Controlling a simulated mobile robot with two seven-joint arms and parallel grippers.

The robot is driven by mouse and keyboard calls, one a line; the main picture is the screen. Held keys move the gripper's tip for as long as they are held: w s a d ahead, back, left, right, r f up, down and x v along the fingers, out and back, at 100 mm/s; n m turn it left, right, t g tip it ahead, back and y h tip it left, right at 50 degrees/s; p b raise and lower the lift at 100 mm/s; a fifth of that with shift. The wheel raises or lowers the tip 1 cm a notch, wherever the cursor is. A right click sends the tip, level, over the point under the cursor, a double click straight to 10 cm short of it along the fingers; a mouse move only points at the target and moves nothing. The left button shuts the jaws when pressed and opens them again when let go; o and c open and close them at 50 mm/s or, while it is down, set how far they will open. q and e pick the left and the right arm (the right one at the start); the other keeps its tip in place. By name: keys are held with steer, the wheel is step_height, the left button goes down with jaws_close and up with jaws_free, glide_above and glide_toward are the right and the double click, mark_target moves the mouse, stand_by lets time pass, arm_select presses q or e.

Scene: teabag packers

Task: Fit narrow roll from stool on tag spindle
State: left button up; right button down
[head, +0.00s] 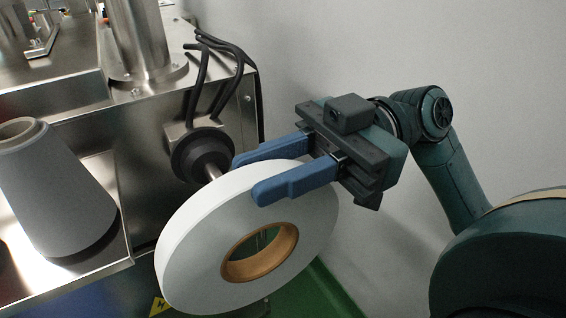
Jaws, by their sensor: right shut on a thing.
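The narrow roll (185,255) is a white ring with a brown core (237,270), tilted in front of the machine's right end. My right gripper (251,175) is shut on its upper rim, one blue finger on each face. The tag spindle (212,172) is a short metal shaft with a dark round flange (201,155) on the machine's side. The spindle lies behind the roll's upper left rim, and its outer end is hidden by the roll. My left gripper and the stool's seat are not visible.
A grey cone (55,190) stands on the steel machine's ledge (122,258) at the left. Black cables (225,62) loop above the spindle. A plain wall (400,50) is close behind my right arm. Green floor (325,295) shows below.

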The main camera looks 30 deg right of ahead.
stand_by(0.4)
steer(key=shift+w, duration=2.9)
steer(key=shift+b, duration=0.5)
steer(key=shift+w+a, duration=0.2)
steer(key=shift+w, duration=4.55)
steer(key=c, duration=1.1)
jaws_free()
